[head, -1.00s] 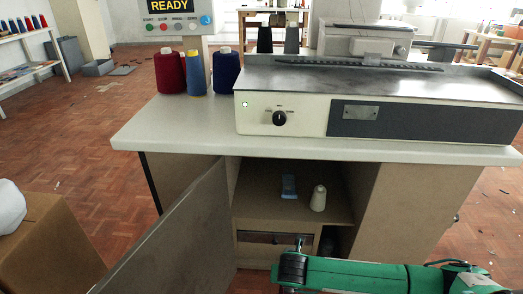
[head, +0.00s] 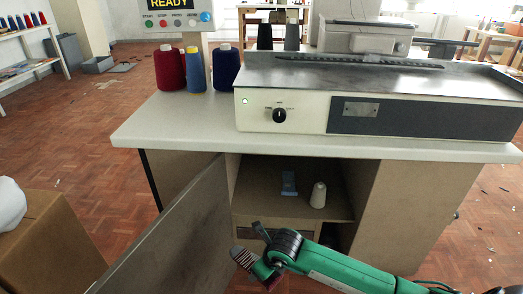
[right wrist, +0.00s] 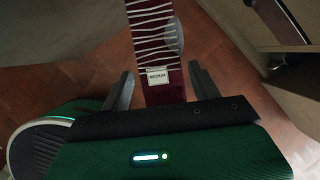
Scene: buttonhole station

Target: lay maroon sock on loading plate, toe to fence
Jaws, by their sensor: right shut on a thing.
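The maroon sock (right wrist: 152,35) with white stripes and a white MEDIUM label hangs between the jaws of my right gripper (right wrist: 160,75) in the right wrist view. In the head view its striped part (head: 242,257) shows at the end of my green arm, low in front of the open cabinet. My right gripper (head: 262,266) is shut on the sock, well below the tabletop. The machine on the table has a flat grey metal top (head: 300,68) with a dark ribbed strip; I cannot tell which part is the loading plate or fence. My left gripper is not in view.
The cabinet door (head: 180,235) stands open to the left. Thread cones (head: 196,72) stand on the table's left, below the READY panel (head: 175,12). A cardboard box (head: 45,240) is at lower left.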

